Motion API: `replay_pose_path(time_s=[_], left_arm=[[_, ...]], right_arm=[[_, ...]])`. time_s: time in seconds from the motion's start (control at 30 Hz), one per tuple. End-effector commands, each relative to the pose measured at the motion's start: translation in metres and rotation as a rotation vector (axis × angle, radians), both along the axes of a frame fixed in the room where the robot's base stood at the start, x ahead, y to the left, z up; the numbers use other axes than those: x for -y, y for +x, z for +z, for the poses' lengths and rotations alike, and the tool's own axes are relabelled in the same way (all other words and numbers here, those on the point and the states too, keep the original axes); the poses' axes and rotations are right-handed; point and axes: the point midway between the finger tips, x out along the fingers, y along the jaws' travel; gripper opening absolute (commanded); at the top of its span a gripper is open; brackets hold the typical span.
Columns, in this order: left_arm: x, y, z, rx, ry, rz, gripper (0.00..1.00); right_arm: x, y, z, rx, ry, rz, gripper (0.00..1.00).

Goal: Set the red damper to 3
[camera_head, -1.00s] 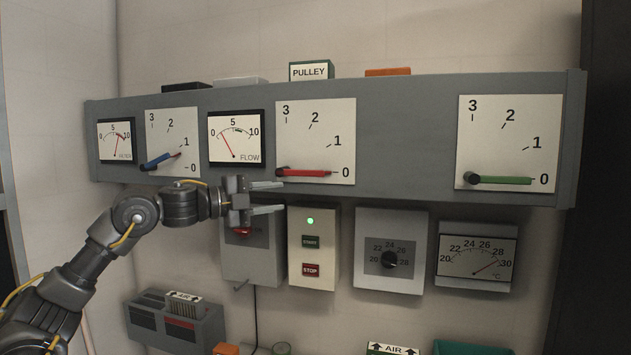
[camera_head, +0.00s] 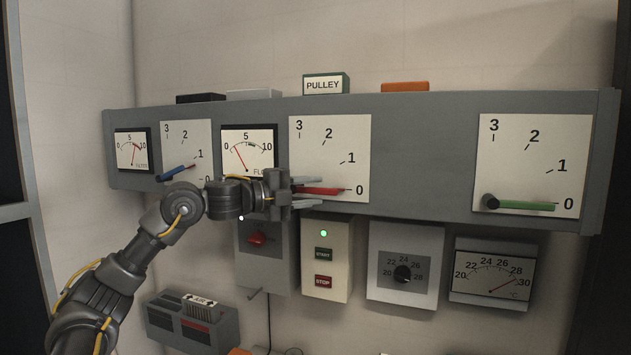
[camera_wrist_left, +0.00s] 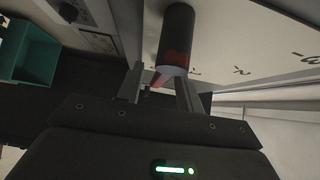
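The red damper lever (camera_head: 326,191) lies nearly level on its white dial plate (camera_head: 352,140), its tip at 0; the scale runs up to 3. My left gripper (camera_head: 312,192) is in front of the lever's left part, with one finger above it and one below it. The gripper hides the pivot end in the head view. In the left wrist view a dark cylinder with a red tint (camera_wrist_left: 177,35) stands ahead of the fingers, and the finger tips (camera_wrist_left: 160,84) are apart with a bit of red between them. Contact is not clear. My right gripper is not in view.
A blue lever (camera_head: 178,172) and flow gauge (camera_head: 249,150) are to the left; a green lever (camera_head: 525,205) at 0 is to the right. Below hang a red-knob box (camera_head: 265,270), a start/stop box (camera_head: 327,262) and a thermostat (camera_head: 402,250).

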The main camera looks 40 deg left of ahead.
Motion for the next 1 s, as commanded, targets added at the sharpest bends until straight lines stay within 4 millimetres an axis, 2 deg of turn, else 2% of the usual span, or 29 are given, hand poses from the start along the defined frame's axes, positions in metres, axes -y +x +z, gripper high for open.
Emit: replay_pose_path(time_s=[0.03,0.2,0.47,0.73,1.0], left_arm=[[0.0024,0.005,0.0026,-0.001,-0.002,-0.001,0.36],[0.0064,0.0128,0.0004,0.0,-0.001,0.0,0.36],[0.0065,0.0134,-0.0007,0.0,0.0,0.0,0.36],[0.0062,0.013,-0.0008,0.0,0.0,0.001,0.01],[0.0062,0.013,-0.001,0.0,-0.001,0.001,0.0]], right_arm=[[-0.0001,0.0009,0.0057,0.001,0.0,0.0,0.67],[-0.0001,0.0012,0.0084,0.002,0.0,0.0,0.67],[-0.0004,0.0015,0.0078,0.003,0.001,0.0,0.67],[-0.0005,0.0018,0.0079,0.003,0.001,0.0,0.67],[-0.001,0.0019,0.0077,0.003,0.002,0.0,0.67]])
